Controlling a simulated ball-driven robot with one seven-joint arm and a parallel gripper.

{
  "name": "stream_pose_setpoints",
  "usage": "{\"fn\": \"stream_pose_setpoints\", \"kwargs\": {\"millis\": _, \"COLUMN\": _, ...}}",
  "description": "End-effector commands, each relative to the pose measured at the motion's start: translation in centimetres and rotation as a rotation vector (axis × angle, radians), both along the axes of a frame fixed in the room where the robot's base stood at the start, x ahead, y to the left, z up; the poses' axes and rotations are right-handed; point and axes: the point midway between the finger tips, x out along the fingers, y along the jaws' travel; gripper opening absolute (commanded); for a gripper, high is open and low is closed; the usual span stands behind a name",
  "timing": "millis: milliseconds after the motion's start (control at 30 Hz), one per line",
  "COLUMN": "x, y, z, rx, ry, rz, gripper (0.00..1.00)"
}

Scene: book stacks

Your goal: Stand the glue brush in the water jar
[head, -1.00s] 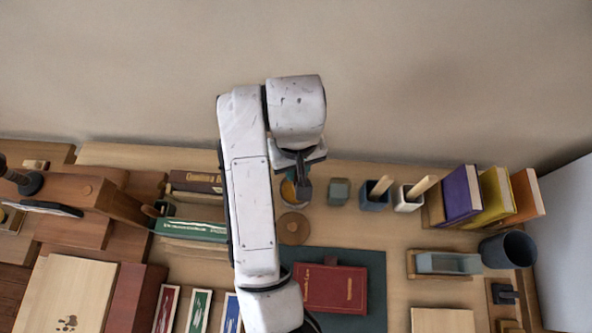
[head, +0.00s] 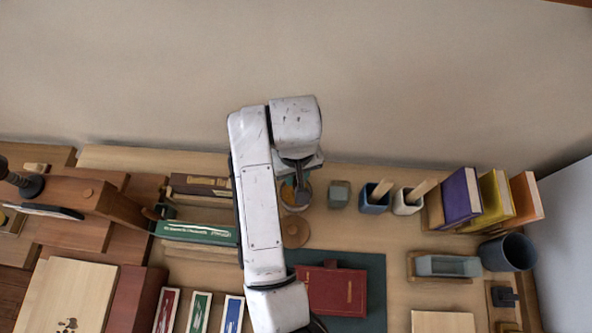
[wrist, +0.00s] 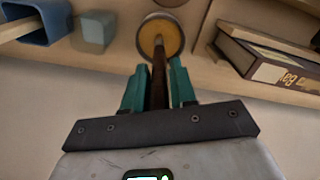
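The glue brush (wrist: 158,82) has a dark brown handle that runs between the two green fingers of my gripper (wrist: 159,78). The fingers lie close along both sides of the handle and appear shut on it. The brush's far end reaches toward a round, grey-rimmed pot (wrist: 178,40) with an amber inside, and I cannot tell how deep it goes. This pot (head: 307,200) shows partly under my gripper (head: 301,190) in the head view. A small pale grey-green block-like vessel (head: 339,194) stands to its right. I cannot tell which vessel is the water jar.
A blue cup (head: 373,203) and a white cup (head: 405,207) hold wooden sticks. Upright books (head: 461,195) stand at the right. A round brown disc (head: 295,231) and a red book (head: 335,290) lie nearer. A dark brown book (wrist: 268,62) is beside the pot. The wall is behind.

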Motion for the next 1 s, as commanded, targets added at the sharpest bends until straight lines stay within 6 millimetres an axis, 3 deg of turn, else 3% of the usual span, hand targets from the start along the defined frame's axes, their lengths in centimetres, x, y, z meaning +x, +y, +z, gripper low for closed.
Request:
{"fn": "stream_pose_setpoints", "kwargs": {"millis": 200, "x": 0.0, "y": 0.0, "z": 0.0, "rx": 0.000, "ry": 0.000, "rz": 0.000, "gripper": 0.46}}
{"fn": "stream_pose_setpoints", "kwargs": {"millis": 567, "x": 0.1, "y": 0.0, "z": 0.9, "rx": 0.001, "ry": -0.003, "rz": -0.002, "gripper": 0.46}}
{"fn": "stream_pose_setpoints", "kwargs": {"millis": 767, "x": 0.2, "y": 0.0, "z": 4.3, "rx": 0.003, "ry": -0.005, "rz": -0.002, "gripper": 0.46}}
{"fn": "stream_pose_setpoints", "kwargs": {"millis": 900, "x": 0.0, "y": 0.2, "z": 8.0, "rx": 0.006, "ry": -0.001, "rz": -0.001, "gripper": 0.46}}
{"fn": "stream_pose_setpoints", "kwargs": {"millis": 1000, "x": 0.1, "y": 0.2, "z": 9.8, "rx": 0.006, "ry": -0.001, "rz": -0.002, "gripper": 0.46}}
